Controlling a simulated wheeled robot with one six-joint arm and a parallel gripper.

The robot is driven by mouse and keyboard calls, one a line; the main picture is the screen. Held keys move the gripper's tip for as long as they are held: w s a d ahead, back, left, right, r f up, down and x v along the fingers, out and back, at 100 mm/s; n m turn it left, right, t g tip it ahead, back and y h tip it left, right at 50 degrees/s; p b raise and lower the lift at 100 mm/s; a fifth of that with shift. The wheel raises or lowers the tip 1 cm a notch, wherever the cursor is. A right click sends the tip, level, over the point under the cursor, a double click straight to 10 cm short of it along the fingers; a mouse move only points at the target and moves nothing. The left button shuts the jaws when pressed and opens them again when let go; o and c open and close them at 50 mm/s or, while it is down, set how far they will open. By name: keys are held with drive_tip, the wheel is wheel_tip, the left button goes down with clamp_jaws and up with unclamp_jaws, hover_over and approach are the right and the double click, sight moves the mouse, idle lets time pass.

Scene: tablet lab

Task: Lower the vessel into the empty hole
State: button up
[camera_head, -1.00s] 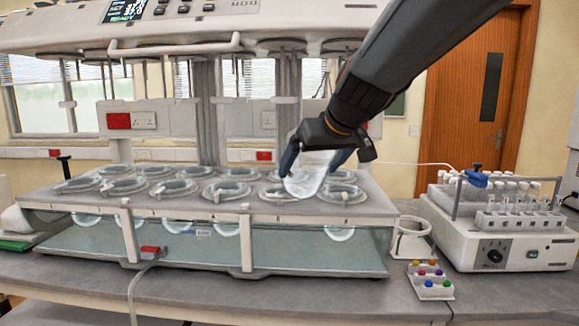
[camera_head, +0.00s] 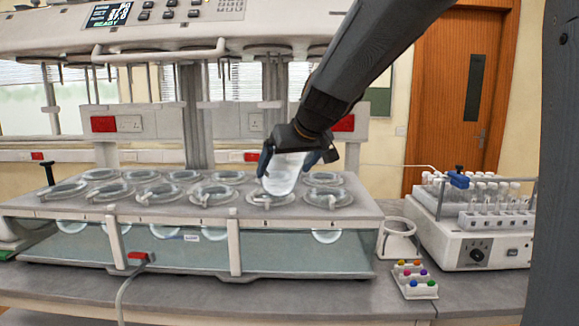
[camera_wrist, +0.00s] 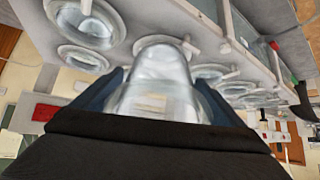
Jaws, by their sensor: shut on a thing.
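My gripper (camera_head: 289,160) is shut on a clear, round-bottomed glass vessel (camera_head: 284,174). In the head view the vessel is slightly tilted, its rounded bottom over or at a front-row hole (camera_head: 268,203) in the grey bath plate. No glass bowl shows in the tank below that hole. The vessel overlaps the hole's rim in the picture, and I cannot tell whether it has entered. In the wrist view the vessel (camera_wrist: 160,75) sits between the dark blue fingers, its round end toward the plate.
Covered vessels fill neighbouring positions, one close at right (camera_head: 327,199). The bath's upper unit (camera_head: 200,32) hangs above with thin rods. To the right are a white ring stand (camera_head: 398,238), a tray of coloured pieces (camera_head: 415,280) and a tube-rack machine (camera_head: 490,243).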

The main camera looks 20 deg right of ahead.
drive_tip(key=shift+w+a+f+p, duration=0.15)
drive_tip(key=shift+w+p, duration=0.25)
drive_tip(key=shift+w, duration=0.7)
drive_tip(key=shift+w+a+r+p, duration=0.1)
drive_tip(key=shift+w+a+p, duration=0.3)
drive_tip(key=shift+w, duration=0.7)
drive_tip(key=shift+w+a+f+p, duration=0.1)
drive_tip(key=shift+w+p, duration=0.35)
drive_tip(key=shift+w, duration=0.65)
drive_tip(key=f+p, duration=0.2)
drive_tip(key=f+g+p, duration=0.1)
drive_tip(key=f+p, duration=0.1)
drive_tip(key=shift+w, duration=0.2)
drive_tip(key=shift+r+p, duration=0.1)
drive_tip(key=shift+p, duration=0.4)
drive_tip(key=g+p, duration=0.1)
drive_tip(key=p, duration=0.4)
drive_tip(key=shift+w+a, duration=0.1)
drive_tip(key=shift+w, duration=0.2)
drive_tip(key=shift+w+g+h+p, duration=0.3)
drive_tip(key=shift+g+p, duration=0.4)
drive_tip(key=shift+p, duration=0.5)
